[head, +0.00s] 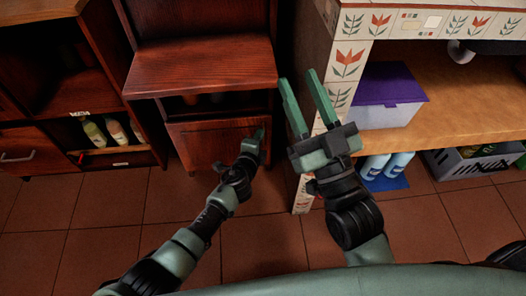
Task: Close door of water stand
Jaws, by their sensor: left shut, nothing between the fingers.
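The water stand (200,68) is a dark red wooden unit at the upper middle of the head view. Its door (212,148) is the low front panel, with a dark gap above it under the stand's shelf. I cannot tell how far the door stands from the frame. My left gripper (261,132) is shut and empty at the right part of the door; I cannot tell if it touches. My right gripper (298,76) is open and empty, to the right of the stand, beside the tiled counter post.
A dark wooden cabinet with bottles (95,133) stands at the left. At the right is a tiled counter (350,65) with a wooden shelf (450,105) holding a purple-lidded box (390,88). Blue bottles (374,166) and a grey crate (470,160) are below. The tiled floor (110,205) in front is clear.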

